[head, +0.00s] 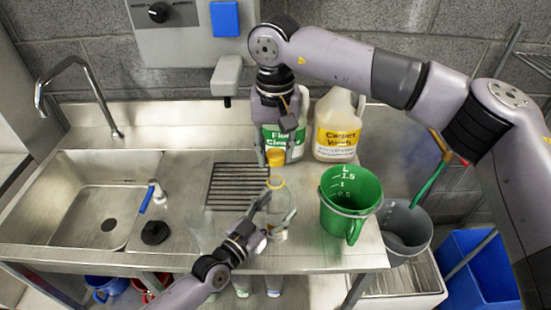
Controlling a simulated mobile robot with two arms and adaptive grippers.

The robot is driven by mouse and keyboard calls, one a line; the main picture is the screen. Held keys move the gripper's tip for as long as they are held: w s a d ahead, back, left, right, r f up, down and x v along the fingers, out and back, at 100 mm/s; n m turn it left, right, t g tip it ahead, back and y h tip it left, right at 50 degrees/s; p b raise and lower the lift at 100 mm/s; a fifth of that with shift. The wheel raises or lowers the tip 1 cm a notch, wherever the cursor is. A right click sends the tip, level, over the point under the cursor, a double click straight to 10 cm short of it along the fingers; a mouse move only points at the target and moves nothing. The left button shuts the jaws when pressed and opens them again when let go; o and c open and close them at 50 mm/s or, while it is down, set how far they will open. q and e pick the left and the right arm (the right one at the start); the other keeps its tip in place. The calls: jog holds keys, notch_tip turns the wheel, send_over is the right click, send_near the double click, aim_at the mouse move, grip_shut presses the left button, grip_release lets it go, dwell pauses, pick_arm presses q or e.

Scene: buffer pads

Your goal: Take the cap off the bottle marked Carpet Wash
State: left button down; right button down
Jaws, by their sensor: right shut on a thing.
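The bottle marked Carpet Wash (338,143) is a cream jug with a yellow label, upright at the back of the counter; my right arm crosses in front of its top, so I cannot tell if it wears a cap. My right gripper (276,155) points down in front of the jug with the green Floor Cleaner label (297,138). It is shut on an orange-yellow cap (276,158), above a clear bottle (279,208) with a yellow-orange ring at its neck. My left gripper (277,212) has its fingers around the clear bottle; I cannot tell whether they grip it.
A green measuring jug (348,205) stands right of the clear bottle, near the counter's front edge. A grey bucket (404,232) is beyond the counter's right end. A drain grate (236,187) and a sink (90,215) lie left. A black-based item (155,233) stands beside the sink.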

pick_arm(q)
jog(key=shift+c, duration=2)
grip_release()
jog(key=shift+s, duration=0.1)
